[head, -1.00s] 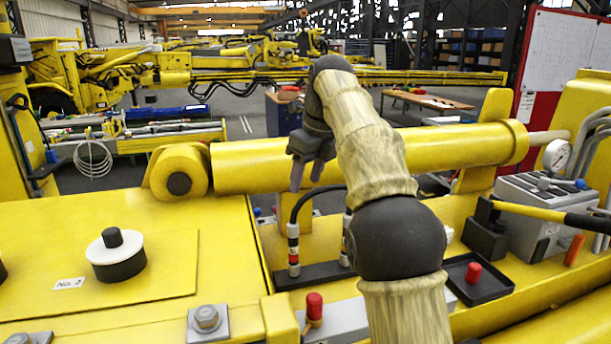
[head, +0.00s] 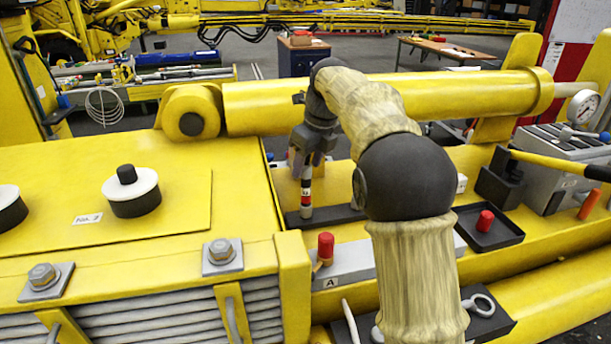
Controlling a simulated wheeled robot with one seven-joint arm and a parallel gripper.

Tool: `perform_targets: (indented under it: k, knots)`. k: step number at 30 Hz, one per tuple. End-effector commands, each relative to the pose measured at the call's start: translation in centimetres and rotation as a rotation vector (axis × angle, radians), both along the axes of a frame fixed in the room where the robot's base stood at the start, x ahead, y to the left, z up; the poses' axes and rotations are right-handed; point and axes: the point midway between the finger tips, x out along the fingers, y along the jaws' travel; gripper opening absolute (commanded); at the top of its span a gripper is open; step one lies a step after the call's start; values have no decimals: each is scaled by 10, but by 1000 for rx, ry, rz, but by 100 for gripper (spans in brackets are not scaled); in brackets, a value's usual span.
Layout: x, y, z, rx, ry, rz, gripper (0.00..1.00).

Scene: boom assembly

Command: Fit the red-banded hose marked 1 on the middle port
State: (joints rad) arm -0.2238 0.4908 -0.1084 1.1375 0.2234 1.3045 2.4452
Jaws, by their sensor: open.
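A hose end fitting (head: 306,196) with a red band and a white label stands upright in a dark rack (head: 330,218); the mark on the label is too small to read. My gripper (head: 306,172) points down with its open fingers at the top of this fitting. I cannot tell whether the fingers touch it. The hose itself is mostly hidden behind my gripper and arm. A grey port block (head: 345,266) marked A lies in front of the rack, with a red cap (head: 326,248) at its left end. My arm covers the block's middle, so the middle port is hidden.
A black tray (head: 500,236) with a loose red cap (head: 486,220) sits right of my arm. A yellow cylinder (head: 440,100) runs behind my gripper.

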Motion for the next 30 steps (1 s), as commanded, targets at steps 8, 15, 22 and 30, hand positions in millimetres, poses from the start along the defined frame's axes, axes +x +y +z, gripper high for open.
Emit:
perform_targets:
  k: [8,15,22,30]
  knots:
    - [7,6,-37,0,2,-2,49]
    - [9,6,-46,0,0,-5,49]
    - [9,6,-46,0,0,-4,36]
    - [9,7,-45,1,1,-4,14]
